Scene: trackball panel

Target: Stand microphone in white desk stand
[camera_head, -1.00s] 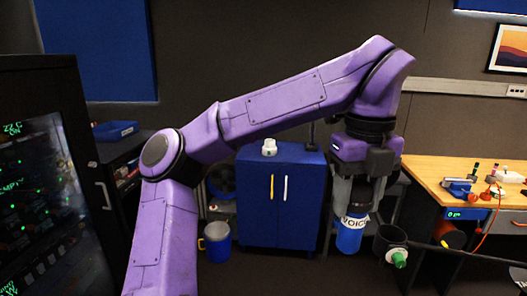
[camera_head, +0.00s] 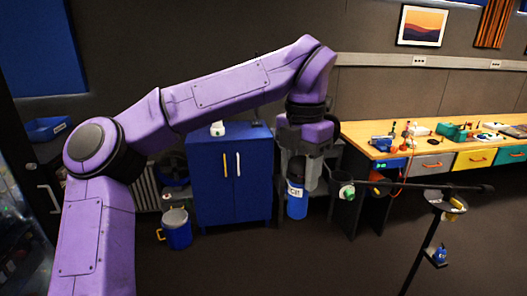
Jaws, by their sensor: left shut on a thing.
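My left gripper (camera_head: 298,182) hangs pointing down near the middle of the head view. It is shut on a blue cylinder with a white lettered band, which I take to be the microphone (camera_head: 297,205). Its lower end hangs free in the air, and its upper part is hidden by the fingers. A small white object (camera_head: 217,130) stands on top of the blue cabinet (camera_head: 232,185), to the left of the gripper and beyond it. It may be the white desk stand, but it is too small to be sure. My right gripper is out of view.
A wooden workbench (camera_head: 400,151) with tools and coloured drawers is at the right. A black boom stand (camera_head: 424,252) stands in front of it, its bar reaching left towards the microphone. A blue bucket (camera_head: 177,230) is on the floor at left.

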